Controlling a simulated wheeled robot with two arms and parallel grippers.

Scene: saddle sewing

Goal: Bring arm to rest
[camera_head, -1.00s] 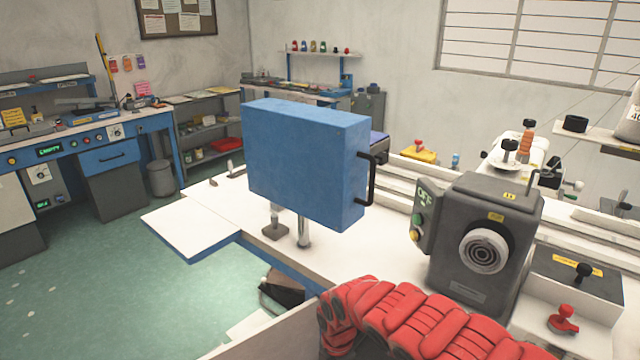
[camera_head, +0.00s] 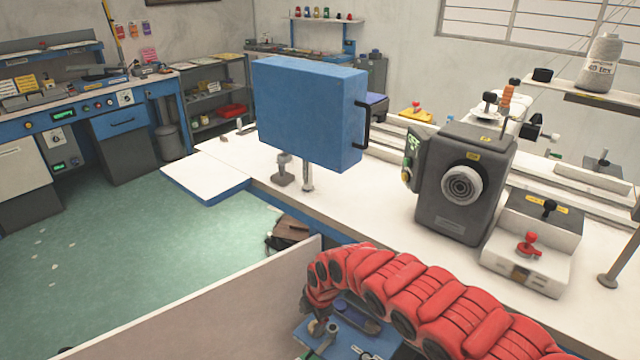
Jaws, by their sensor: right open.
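My right arm, with red segmented padding, comes in from the lower right and arches over the near side of the bench. Its end bends downward at the lower middle. My right gripper (camera_head: 318,328) is small and partly hidden there, above a blue surface (camera_head: 345,345) with small items on it. I see nothing held in it. My left gripper is not in view.
A white bench (camera_head: 380,195) carries a blue box-shaped machine head (camera_head: 310,110) and a grey motor unit (camera_head: 463,185). A grey control box (camera_head: 535,225) with a red knob stands to the right. A pale panel (camera_head: 220,310) edges the near side. Green floor (camera_head: 130,240) is open at left.

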